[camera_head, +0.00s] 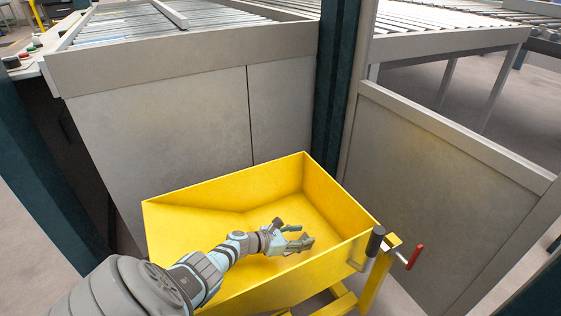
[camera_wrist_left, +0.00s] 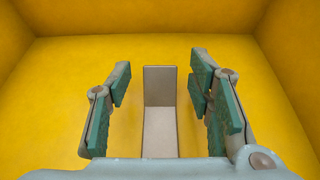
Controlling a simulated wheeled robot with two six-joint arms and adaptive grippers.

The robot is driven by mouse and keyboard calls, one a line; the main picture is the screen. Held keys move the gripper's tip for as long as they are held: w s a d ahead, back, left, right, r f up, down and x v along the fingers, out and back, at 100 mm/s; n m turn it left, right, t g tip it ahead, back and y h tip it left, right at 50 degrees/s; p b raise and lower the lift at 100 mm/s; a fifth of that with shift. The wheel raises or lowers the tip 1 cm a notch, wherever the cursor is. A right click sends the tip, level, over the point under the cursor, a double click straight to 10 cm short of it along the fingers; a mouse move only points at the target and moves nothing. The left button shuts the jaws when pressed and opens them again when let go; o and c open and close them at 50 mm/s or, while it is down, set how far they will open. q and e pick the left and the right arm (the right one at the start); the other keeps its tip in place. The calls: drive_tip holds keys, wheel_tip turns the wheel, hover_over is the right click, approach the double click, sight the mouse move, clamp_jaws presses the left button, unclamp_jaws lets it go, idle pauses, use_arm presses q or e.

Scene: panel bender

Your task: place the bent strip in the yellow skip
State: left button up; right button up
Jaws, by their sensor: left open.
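The yellow skip (camera_head: 332,205) stands in front of the grey machine, and its inner walls (camera_wrist_left: 50,75) fill the left wrist view. My left gripper (camera_head: 298,236) reaches down inside the skip. Its fingers are spread wide in the left wrist view (camera_wrist_left: 160,105). The bent strip (camera_wrist_left: 159,130) is a grey, L-shaped piece seen between the fingers, with a gap on each side. It is inside the skip; whether it rests on the floor of the skip is hard to tell. In the head view I cannot clearly separate it from the fingers. My right gripper is not in view.
A grey machine panel (camera_head: 160,115) stands right behind the skip, with a dark post (camera_head: 335,85) beside it. A grey side panel (camera_head: 440,185) is at the right. A red-handled lever (camera_head: 413,257) sticks out at the skip's right end.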

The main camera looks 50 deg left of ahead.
use_arm(q)
drive_tip(key=p+v, duration=0.3)
drive_tip(key=v, duration=0.5)
drive_tip(key=shift+s+r+p, duration=0.25)
drive_tip(key=shift+r+p, duration=0.05)
drive_tip(key=shift+p, duration=0.05)
drive_tip(key=shift+s+a, duration=0.15)
drive_tip(key=shift+s, duration=0.05)
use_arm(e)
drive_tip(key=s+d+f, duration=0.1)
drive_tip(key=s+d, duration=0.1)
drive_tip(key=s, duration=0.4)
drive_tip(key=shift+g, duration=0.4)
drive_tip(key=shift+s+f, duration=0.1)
